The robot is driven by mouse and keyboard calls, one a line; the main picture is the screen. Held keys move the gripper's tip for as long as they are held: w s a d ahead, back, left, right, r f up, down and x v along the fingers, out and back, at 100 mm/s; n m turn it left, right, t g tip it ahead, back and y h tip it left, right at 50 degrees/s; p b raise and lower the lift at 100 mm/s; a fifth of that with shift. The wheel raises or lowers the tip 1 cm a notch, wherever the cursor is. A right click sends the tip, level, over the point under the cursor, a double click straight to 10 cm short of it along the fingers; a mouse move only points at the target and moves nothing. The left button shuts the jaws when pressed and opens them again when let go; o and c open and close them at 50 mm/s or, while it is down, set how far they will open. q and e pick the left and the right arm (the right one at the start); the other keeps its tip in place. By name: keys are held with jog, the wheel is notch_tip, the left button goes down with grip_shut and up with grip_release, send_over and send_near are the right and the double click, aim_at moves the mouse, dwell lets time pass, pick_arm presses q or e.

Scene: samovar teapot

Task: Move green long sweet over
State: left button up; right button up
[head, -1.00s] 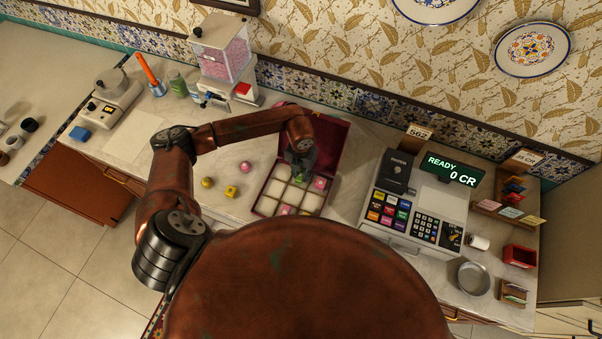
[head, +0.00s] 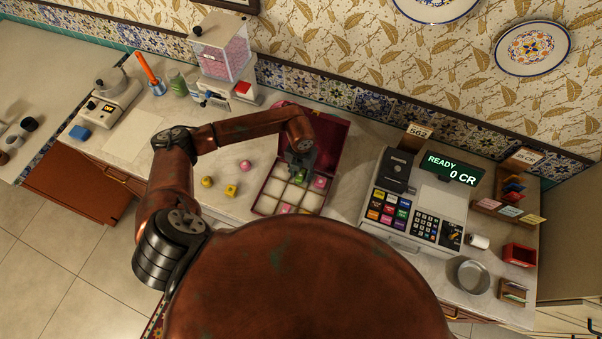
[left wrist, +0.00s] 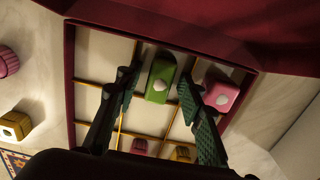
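The green long sweet (left wrist: 160,82) lies in a compartment of the dark red box (left wrist: 68,85), with a pale dot on top. My left gripper (left wrist: 158,80) is open above the box, with one finger on each side of the green sweet and a gap showing on both sides. In the head view the left gripper (head: 298,164) points down into the box (head: 262,207) and mostly covers the green sweet. A pink sweet (left wrist: 221,95) sits just right of the right finger. My right gripper is not in view.
More pink and yellow sweets (left wrist: 182,152) sit in the box's near compartments. A pink (head: 245,166) and two yellow sweets (head: 231,191) lie on the counter left of the box. The box's raised lid (head: 331,140) stands behind; a cash register (head: 393,195) is at right.

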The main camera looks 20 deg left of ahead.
aim_at(301, 174)
pick_arm(q)
jog(key=shift+r, duration=0.35)
notch_tip(301, 174, up, 12)
jog(key=b, duration=0.1)
jog(key=shift+f+b, duration=0.2)
jog(key=shift+b, duration=0.1)
